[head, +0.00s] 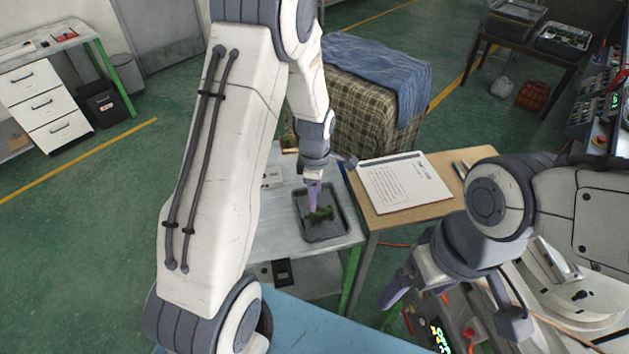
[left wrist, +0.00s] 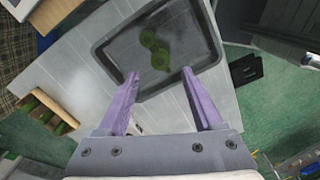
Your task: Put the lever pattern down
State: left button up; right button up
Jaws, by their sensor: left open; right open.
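The green lever pattern (head: 320,214) lies in the dark grey tray (head: 340,233) on the grey table. In the left wrist view the lever pattern (left wrist: 155,50) shows as green rounded lobes on the floor of the tray (left wrist: 107,57). My left gripper (head: 314,208) points down over the tray. Its purple fingers (left wrist: 158,84) are spread apart, with the pattern beyond their tips and nothing between them. My right gripper (head: 397,290) hangs at the lower right, away from the tray, open and empty.
A wooden table with a white clipboard sheet (head: 406,183) adjoins the grey table (head: 262,232) on the right. A wooden rack (left wrist: 47,110) stands near the tray. A machine control panel (head: 447,327) is below my right gripper.

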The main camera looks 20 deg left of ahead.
pick_arm(q)
notch_tip(320, 180, up, 6)
jog(key=r+b, duration=0.1)
jog(key=s+d+r+m, duration=0.6)
jog(key=s+d+m, duration=0.2)
jog(key=d+m, duration=0.3)
jog(key=s+d+m+b, duration=0.1)
jog(key=s+d+m, duration=0.1)
jog(key=s+m, duration=0.6)
jog(key=s+d+r+m+h, duration=0.1)
jog(key=s+d+m, duration=0.1)
jog(key=s+m, duration=0.5)
jog(key=shift+s+d+r+m+b, duration=0.2)
jog(key=shift+s+d+m+b, duration=0.15)
jog(key=shift+m, duration=0.45)
